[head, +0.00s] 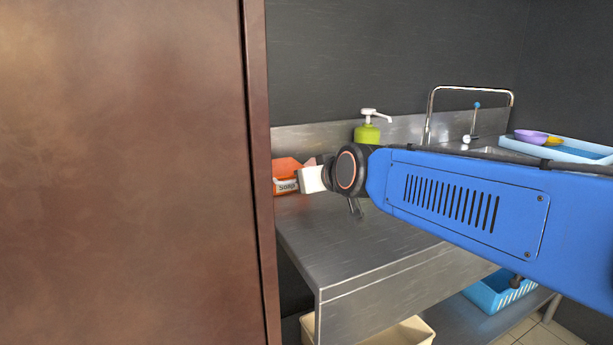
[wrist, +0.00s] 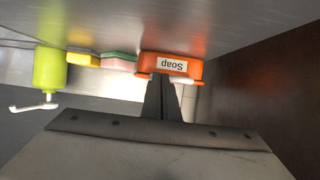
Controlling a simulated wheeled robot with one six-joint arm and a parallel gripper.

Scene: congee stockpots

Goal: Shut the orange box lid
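The orange box (head: 285,186) with a white "Soap" label sits on the steel counter against the back wall, next to the brown panel. In the head view an orange flap (head: 286,167), which looks like its lid, rises above the label at a slant. The wrist view is upside down and shows the orange box (wrist: 147,65) straight in front of my gripper (wrist: 162,80). The dark fingers look shut together, with nothing seen between them. A white piece shows beside the tips.
A green pump bottle (head: 367,133) and sponges (wrist: 84,57) stand along the counter beside the box. A tall brown panel (head: 130,170) is close on the left. A sink tap (head: 470,89) and a blue tray (head: 570,148) are further right. The counter front (head: 345,245) is clear.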

